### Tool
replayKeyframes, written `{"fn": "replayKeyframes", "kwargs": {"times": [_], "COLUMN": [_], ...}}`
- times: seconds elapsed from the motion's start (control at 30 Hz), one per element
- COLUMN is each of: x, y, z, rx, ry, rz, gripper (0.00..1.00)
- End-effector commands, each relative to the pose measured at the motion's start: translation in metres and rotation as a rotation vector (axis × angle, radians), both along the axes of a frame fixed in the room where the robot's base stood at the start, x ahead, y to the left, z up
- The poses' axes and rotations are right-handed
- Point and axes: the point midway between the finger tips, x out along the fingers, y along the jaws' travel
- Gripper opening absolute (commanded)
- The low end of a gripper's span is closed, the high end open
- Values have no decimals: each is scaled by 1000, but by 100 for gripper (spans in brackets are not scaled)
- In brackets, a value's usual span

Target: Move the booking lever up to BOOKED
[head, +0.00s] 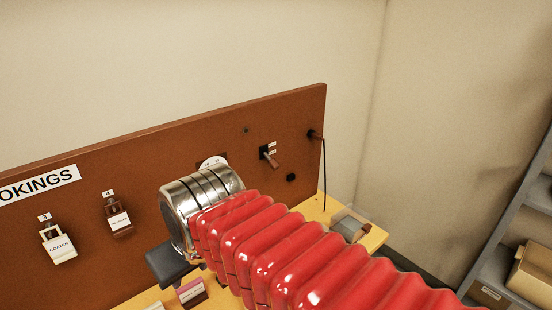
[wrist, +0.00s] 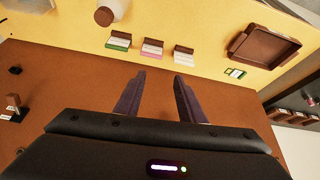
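The booking lever (head: 272,160) is a short brown handle on a dark plate with small white labels, on the right part of the brown board. It juts out and down to the right in the head view; the label text is too small to read. What looks like the same lever (wrist: 13,103) shows at the left edge of the wrist view. My gripper (wrist: 157,97) has two dark fingers spread apart with nothing between them, in front of the board and well away from the lever.
The brown board (head: 300,110) carries hanging tags (head: 59,243) at left, a black knob (head: 291,177) and a peg with a cord (head: 324,170). On the yellow bench (wrist: 205,25) stand several coloured blocks (wrist: 152,48) and a brown tray (wrist: 263,48). Shelving stands at right.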

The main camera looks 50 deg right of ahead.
Motion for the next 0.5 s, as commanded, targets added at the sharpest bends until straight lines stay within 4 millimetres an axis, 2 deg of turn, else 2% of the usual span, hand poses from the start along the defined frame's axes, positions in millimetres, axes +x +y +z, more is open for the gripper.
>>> {"fn": "replayKeyframes", "kwargs": {"times": [0.27, 0.5], "x": [50, 84], "y": [-66, -139], "z": [53, 89], "rx": [-5, -2], "ry": [42, 67], "rz": [-50, -72], "gripper": [36, 36]}}
